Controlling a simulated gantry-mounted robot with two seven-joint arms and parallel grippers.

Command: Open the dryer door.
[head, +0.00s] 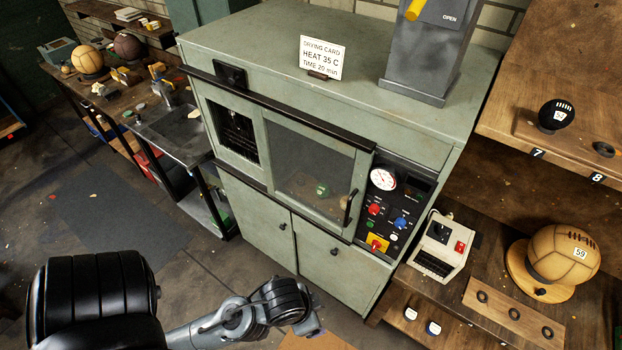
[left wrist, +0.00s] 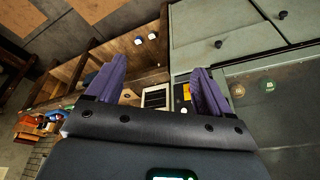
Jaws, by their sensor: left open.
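The dryer is a grey-green cabinet (head: 330,262) in the middle of the head view. Its framed glass door (head: 312,160) hangs below a long black rail, with a black upright handle (head: 350,207) near its right edge. A dark grille section (head: 234,133) lies left of the glass. A green ball (head: 322,190) shows behind the glass. My left arm crosses the lower left, in front of the dryer; its fingers are not clear there. In the left wrist view my left gripper (left wrist: 157,82) has its purple fingers spread and empty. The dryer glass (left wrist: 290,80) is to their right.
Right of the door is a control panel (head: 382,215) with a gauge and knobs. A small keypad box (head: 440,245) and a tan ball (head: 563,253) stand on the right bench. A grey hopper (head: 432,55) and drying card (head: 322,58) are on top. Floor to the left is open.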

